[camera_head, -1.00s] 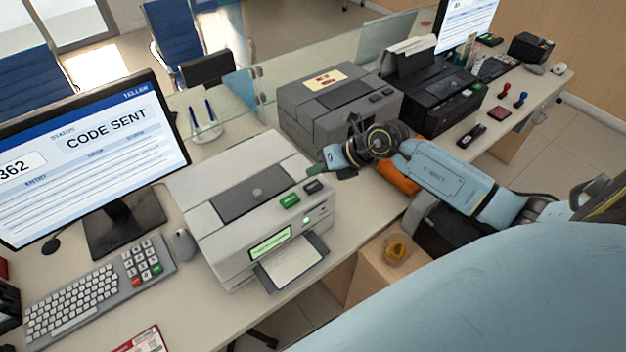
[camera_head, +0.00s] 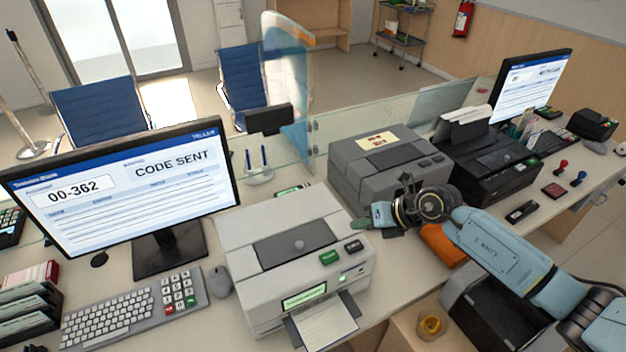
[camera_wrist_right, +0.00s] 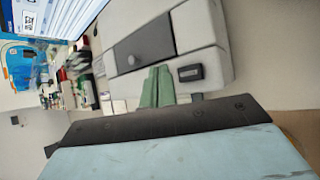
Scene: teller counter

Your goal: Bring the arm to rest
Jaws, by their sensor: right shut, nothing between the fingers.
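My right arm (camera_head: 505,250) reaches in from the right in the head view. Its gripper (camera_head: 362,224) is over the right rear part of the light grey printer (camera_head: 240,255), near the black button (camera_head: 353,247). The green fingers (camera_wrist_right: 157,88) lie together and hold nothing in the right wrist view. The black button (camera_wrist_right: 191,73) shows beside them there. I cannot tell the exact gap between fingertips and printer. My left gripper is not in view.
A dark grey machine (camera_head: 375,185) and a black printer (camera_head: 495,165) stand behind the arm. An orange object (camera_head: 443,245) lies just below it. The monitor (camera_head: 125,190) reads CODE SENT. A glass screen (camera_head: 400,120) runs along the counter's back.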

